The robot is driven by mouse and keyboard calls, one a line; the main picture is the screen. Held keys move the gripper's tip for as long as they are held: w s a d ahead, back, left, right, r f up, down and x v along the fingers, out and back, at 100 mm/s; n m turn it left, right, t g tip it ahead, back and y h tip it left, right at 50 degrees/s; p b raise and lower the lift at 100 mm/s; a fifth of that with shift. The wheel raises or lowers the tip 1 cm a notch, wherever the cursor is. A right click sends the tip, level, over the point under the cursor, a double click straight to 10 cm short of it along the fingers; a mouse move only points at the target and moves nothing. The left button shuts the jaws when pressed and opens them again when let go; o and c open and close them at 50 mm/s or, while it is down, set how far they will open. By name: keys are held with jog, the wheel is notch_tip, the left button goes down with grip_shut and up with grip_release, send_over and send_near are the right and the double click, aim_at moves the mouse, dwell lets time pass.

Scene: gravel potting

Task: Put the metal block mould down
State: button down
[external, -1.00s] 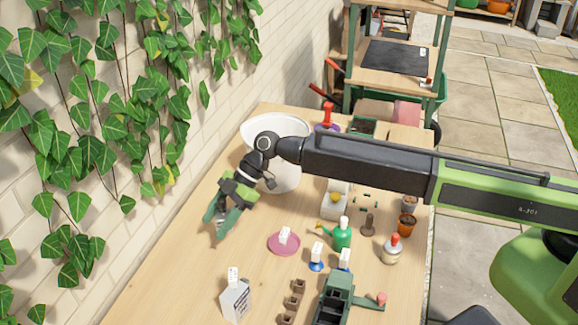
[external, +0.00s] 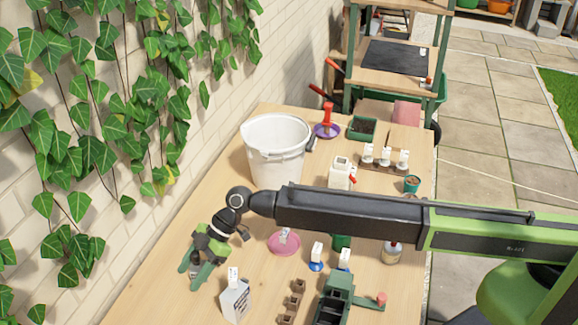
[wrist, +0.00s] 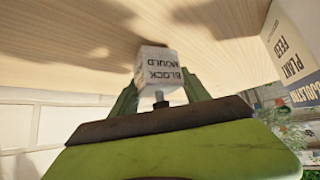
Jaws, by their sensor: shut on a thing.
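The metal block mould (wrist: 158,68) is a pale grey block with dark "BLOCK MOULD" lettering, upside down in the wrist view. My gripper (wrist: 160,98) is shut on it, with a green finger on either side. In the external view my gripper (external: 194,272) points down at the left side of the wooden table (external: 150,290), by the wall. The mould cannot be made out there. Wood surface lies behind the mould in the wrist view, with a soft shadow beside it. I cannot tell whether the mould touches the table.
A plant feed carton (external: 235,300) stands close to the right of my gripper; it also shows in the wrist view (wrist: 293,40). A pink saucer (external: 284,243) lies farther right. A white bucket (external: 276,150) stands behind. Bare wood lies left and in front of my gripper.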

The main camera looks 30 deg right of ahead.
jog(key=shift+f, duration=0.4)
jog(key=c, duration=0.5)
grip_release()
jog(key=shift+d+r+p, duration=0.2)
jog(key=shift+r+p, duration=0.25)
jog(key=shift+p, duration=0.1)
jog(key=p+v, duration=0.7)
jog(key=v, duration=0.4)
jog(key=shift+d+p, duration=0.2)
jog(key=shift+p, duration=0.2)
